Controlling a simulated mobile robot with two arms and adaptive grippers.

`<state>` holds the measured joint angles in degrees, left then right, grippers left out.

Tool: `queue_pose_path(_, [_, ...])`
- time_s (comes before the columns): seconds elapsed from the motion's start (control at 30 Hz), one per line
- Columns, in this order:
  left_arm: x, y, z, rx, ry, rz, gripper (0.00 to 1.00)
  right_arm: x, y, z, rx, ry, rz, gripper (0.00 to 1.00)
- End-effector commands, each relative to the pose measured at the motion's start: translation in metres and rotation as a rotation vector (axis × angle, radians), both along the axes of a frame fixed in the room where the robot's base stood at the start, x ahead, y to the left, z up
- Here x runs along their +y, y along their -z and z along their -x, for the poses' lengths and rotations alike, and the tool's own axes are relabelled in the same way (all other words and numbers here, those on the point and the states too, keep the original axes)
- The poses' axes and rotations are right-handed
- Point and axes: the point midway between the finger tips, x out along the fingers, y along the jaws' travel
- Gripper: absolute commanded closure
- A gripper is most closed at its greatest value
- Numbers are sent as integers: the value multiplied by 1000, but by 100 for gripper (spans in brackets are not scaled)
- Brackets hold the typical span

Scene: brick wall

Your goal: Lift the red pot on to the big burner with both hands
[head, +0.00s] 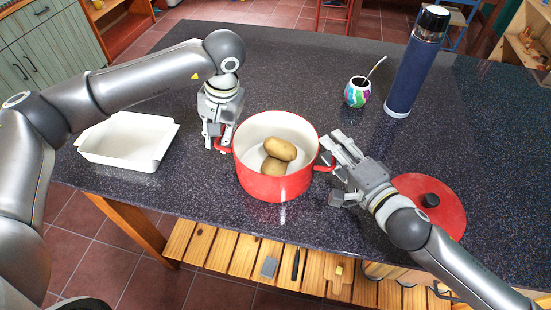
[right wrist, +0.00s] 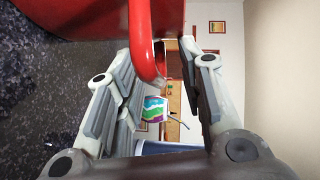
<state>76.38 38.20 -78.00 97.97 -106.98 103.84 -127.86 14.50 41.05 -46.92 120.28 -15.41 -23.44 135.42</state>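The red pot (head: 249,176) stands on the dark counter with two potatoes (head: 280,149) inside. My left gripper (head: 218,146) points down at the pot's left handle (head: 223,150). Its fingers look spread, with the handle low between them; contact is unclear. My right gripper (head: 332,168) is open at the right handle (head: 326,162). In the right wrist view the red handle (right wrist: 144,45) lies between the spread fingers (right wrist: 165,62), and the pot wall (right wrist: 85,18) is close ahead. I see no burner in either view.
A white dish (head: 128,140) sits left of the pot. The red lid (head: 445,212) lies on the right, partly behind my right arm. A patterned cup (head: 357,93) and a blue bottle (head: 408,75) stand at the back right. The counter behind the pot is clear.

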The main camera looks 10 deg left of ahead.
Motion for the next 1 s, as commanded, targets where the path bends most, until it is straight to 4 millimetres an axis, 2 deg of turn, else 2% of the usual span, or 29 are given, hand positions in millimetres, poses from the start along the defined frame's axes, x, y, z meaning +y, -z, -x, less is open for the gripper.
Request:
queue_pose_path(0.27, [0,1,0,0,0,0,80,1,0,-1,0,0,0,64])
queue_pose_path(0.43, [0,1,0,0,0,0,99,1,0,-1,0,0,0,83])
queue_pose_path(0.57, [0,1,0,0,0,0,100,1,0,-1,-1,0,1,100])
queue_pose_path(1.0, [0,1,0,0,0,0,100,0,1,0,0,0,3,100])
